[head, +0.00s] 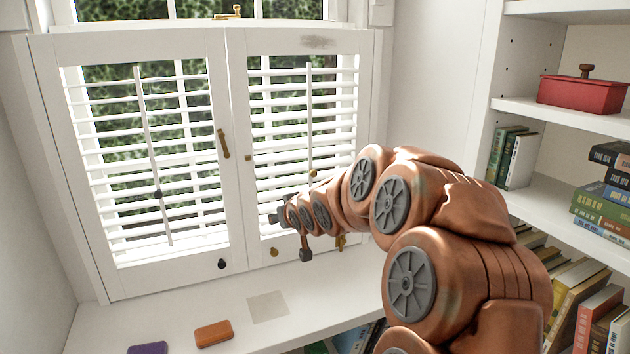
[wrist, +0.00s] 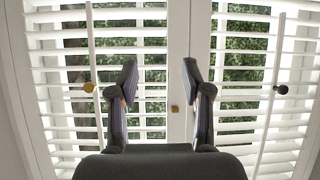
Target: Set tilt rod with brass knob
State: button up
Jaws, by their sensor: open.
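The rod with the brass knob (head: 313,173) hangs nearly upright on the right shutter (head: 368,100); its lower part is hidden behind my arm. In the wrist view, this brass knob (wrist: 89,87) is on the left, outside my fingers. The slats of both shutters stand open, with greenery between them. A second rod with a dark knob (head: 157,193) leans across the left shutter (head: 50,130); that knob is at right in the wrist view (wrist: 281,89). My gripper (head: 277,216) is open and empty, before the right shutter's lower left; its spread fingers (wrist: 159,80) face the middle frame.
A brass latch (head: 223,143) sits on the left shutter's inner frame. Small knobs, one dark (head: 221,263) and one brass (head: 274,252), are on the lower rails. An orange block (head: 213,333) and a purple one (head: 148,348) lie on the sill. Bookshelves (head: 560,110) stand at right.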

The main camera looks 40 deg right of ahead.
jog(key=w+d+r+t+h+b, duration=0.1)
jog(key=w+d+r+t+b, duration=0.15)
jog(key=d, duration=0.65)
jog(key=t+h, duration=0.1)
jog(key=t, duration=0.2)
send_near(315, 174)
jog(key=w, duration=0.2)
jog(key=shift+m, duration=0.5)
jog(key=shift+d+x, duration=0.15)
jog(key=shift+x, duration=1.9)
jog(key=shift+d+x, duration=0.1)
jog(key=shift+x, duration=2)
jog(key=shift+s+r, duration=0.1)
jog(key=shift+r, duration=0.05)
jog(key=shift+c, duration=0.2)
grip_shut()
